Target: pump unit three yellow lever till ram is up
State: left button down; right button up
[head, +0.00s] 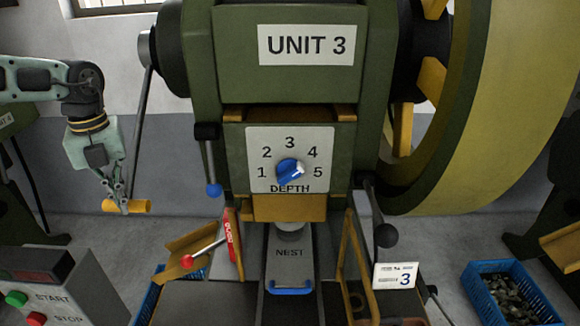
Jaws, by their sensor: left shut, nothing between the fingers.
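The machine labelled UNIT 3 (310,46) stands in the middle of the head view. Its yellow lever handle (138,206) lies at the lower end of a long grey rod (142,130), which hangs from a dark hub (150,48) at the upper left. My left gripper (123,208) is shut and empty, its fingertips right at the yellow handle; whether they touch it I cannot tell. The ram (290,230) shows as a short grey end below the yellow block (284,208), above the NEST plate (289,262). My right gripper is out of view.
A blue-tipped lever (213,188), a red-knobbed lever (188,260) and a black ball knob (386,235) surround the press front. A START/STOP box (62,280) stands at lower left. A blue crate of metal pieces (508,268) is at right. The blue DEPTH dial (289,172) faces me.

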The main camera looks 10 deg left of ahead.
pick_arm(q)
jog(key=s+r+p, duration=0.5)
jog(key=r, duration=0.6)
jog(key=shift+d, duration=0.2)
jog(key=shift+r, duration=0.1)
dwell(0.4)
jog(key=shift+s+d+f+b, duration=0.1)
jog(key=shift+s+f+b, duration=0.1)
jog(key=shift+f+b, duration=0.45)
